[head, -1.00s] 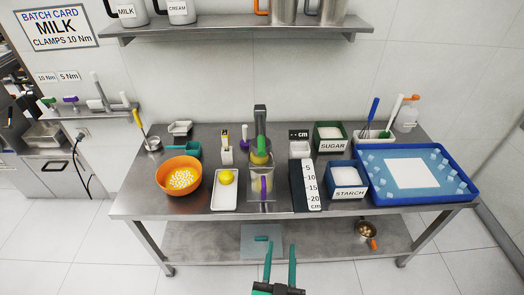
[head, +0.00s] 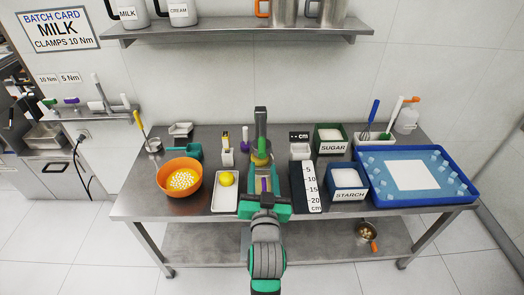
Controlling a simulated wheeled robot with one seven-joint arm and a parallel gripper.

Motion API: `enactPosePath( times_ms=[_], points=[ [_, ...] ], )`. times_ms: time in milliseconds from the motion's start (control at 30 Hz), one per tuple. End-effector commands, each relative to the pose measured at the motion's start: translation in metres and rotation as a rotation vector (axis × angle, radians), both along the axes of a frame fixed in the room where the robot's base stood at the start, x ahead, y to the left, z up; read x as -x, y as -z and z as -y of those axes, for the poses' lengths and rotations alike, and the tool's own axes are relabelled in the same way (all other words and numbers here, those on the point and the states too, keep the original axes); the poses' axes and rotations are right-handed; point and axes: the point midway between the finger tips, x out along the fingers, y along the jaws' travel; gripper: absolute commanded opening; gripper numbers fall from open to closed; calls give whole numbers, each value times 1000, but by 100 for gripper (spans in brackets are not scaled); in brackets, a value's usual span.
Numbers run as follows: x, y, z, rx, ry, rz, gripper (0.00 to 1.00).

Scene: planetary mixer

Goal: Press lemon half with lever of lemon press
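A yellow lemon piece (head: 227,178) lies on a white tray (head: 223,203) left of the press. I cannot tell whether it is cut, and any lemon inside the press is hidden. My gripper (head: 262,170) is in front of the press, its teal fingers apart on either side of the press front. No held object shows between them.
An orange bowl (head: 160,185) with pale pieces stands left of the tray. A dark scale strip (head: 298,188), a starch box (head: 347,194) and a blue tray (head: 440,195) stand to the right. A shelf (head: 230,30) hangs above the table.

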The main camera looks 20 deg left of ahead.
Motion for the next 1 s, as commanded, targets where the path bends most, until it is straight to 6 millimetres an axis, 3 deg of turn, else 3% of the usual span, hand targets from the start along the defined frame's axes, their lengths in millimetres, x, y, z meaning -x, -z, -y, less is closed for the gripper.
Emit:
enactPosePath(
  times_ms=[500,1000],
  points=[
    [-77,-1,-29,0,-5,2,39],
    [-91,0,-29,1,0,1,36]
  ],
)
